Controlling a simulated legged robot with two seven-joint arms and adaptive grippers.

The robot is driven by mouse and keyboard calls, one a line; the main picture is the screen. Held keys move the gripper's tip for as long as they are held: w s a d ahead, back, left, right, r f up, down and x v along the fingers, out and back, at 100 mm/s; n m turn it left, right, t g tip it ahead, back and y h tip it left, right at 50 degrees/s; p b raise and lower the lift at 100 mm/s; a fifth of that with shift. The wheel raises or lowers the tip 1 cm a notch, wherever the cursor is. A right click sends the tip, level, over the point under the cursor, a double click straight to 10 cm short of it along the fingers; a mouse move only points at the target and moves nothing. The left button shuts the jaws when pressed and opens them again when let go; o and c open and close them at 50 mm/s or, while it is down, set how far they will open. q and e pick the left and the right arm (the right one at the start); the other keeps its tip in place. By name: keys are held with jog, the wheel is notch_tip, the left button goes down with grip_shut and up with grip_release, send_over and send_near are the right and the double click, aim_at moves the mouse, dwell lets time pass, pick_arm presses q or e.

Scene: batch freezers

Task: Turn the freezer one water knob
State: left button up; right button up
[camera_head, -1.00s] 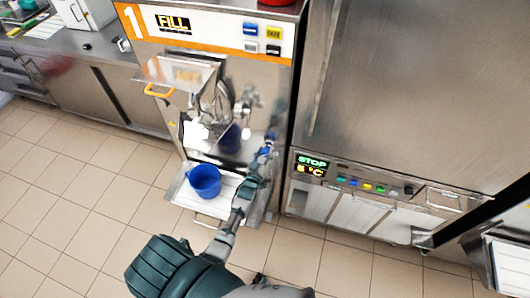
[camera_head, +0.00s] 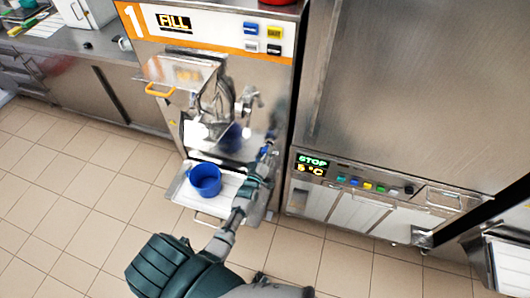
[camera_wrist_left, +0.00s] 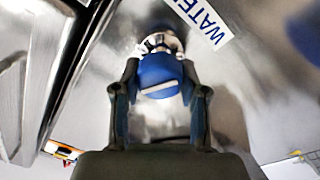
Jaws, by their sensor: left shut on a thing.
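Freezer one (camera_head: 245,95) is a steel machine with an orange stripe, a "1" and a lit display. In the left wrist view, the blue water knob (camera_wrist_left: 158,76) sits on a metal stem beside a "WATER" label (camera_wrist_left: 205,20). My left gripper (camera_wrist_left: 158,95) is shut on the knob, with one finger on each side of it. In the head view the same gripper (camera_head: 268,150) is at the lower right of the freezer's front, and the knob is mostly hidden there. My right gripper does not show.
A blue bucket (camera_head: 205,180) stands on the freezer's low front tray (camera_head: 179,192), left of my left arm. A steel cabinet (camera_head: 400,90) with a "STOP" display (camera_head: 312,161) stands close on the right. The tiled floor (camera_head: 70,215) at the left is clear.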

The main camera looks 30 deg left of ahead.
pick_arm(q)
jog(key=shift+d+f, duration=0.2)
jog(key=shift+f, duration=0.25)
jog(key=o, duration=1)
jog(key=shift+o, duration=0.7)
jog(key=shift+w+r, duration=0.15)
jog(key=v, duration=1.2)
jog(key=shift+d, duration=0.1)
